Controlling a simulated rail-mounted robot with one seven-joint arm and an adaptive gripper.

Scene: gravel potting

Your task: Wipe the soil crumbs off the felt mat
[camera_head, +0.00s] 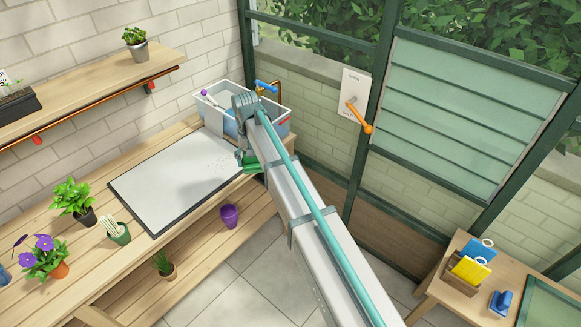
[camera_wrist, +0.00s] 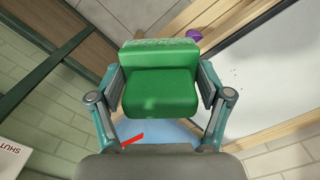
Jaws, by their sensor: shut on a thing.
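The felt mat (camera_head: 170,192), pale grey with a dark border, lies on the wooden bench. In the wrist view the mat (camera_wrist: 285,65) fills the right side, with a few small dark crumbs (camera_wrist: 237,76) on it near its left part. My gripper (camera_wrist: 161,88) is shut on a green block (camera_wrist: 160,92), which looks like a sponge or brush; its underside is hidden. In the head view the green block (camera_head: 251,164) shows beside my arm, near the mat's right end. Whether it touches anything I cannot tell.
A basin with blue water (camera_head: 230,127) and a brass tap (camera_head: 274,90) stand at the bench's far end. Potted plants (camera_head: 73,198) and a cactus pot (camera_head: 118,232) stand left of the mat. A purple pot (camera_head: 229,215) stands below the bench's front edge.

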